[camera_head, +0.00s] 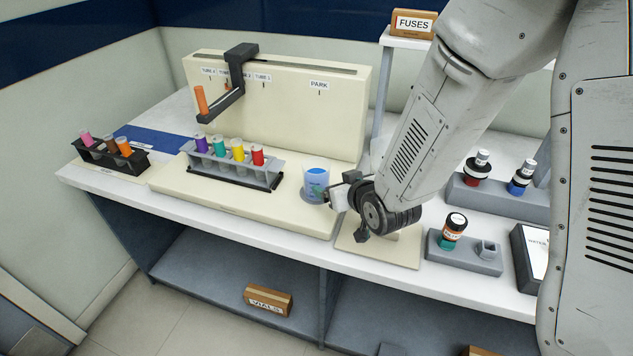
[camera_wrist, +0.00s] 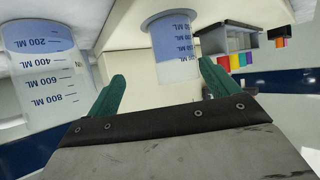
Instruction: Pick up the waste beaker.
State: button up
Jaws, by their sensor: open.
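A clear beaker with blue contents (camera_head: 316,182) stands upright on the cream machine's base, right of the tube rack. I take it as the waste beaker, though no waste label is readable. In the wrist view this beaker (camera_wrist: 173,52) appears inverted, beyond and between the two green fingertips. My gripper (camera_head: 334,194) is open at the beaker's right side, with its fingers pointing towards it. In the wrist view my gripper (camera_wrist: 164,84) holds nothing; whether a finger touches the beaker is unclear. A second graduated beaker (camera_wrist: 45,70) shows closer at the left.
A rack of coloured tubes (camera_head: 232,162) stands left of the beaker. The machine's cream panel (camera_head: 300,112) rises behind it. A grey block with a capped bottle (camera_head: 452,230) is at the right. My arm hides part of the bench.

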aim_at(317, 180)
jog(key=shift+s+a+f+t+y, duration=0.15)
jog(key=shift+a+f+t+y, duration=0.2)
jog(key=shift+a+f, duration=0.65)
jog(key=shift+a, duration=0.1)
jog(key=x, duration=0.7)
jog(key=shift+w+a, duration=0.1)
jog(key=shift+w, duration=0.4)
jog(key=shift+r, duration=0.25)
jog(key=c, duration=1.2)
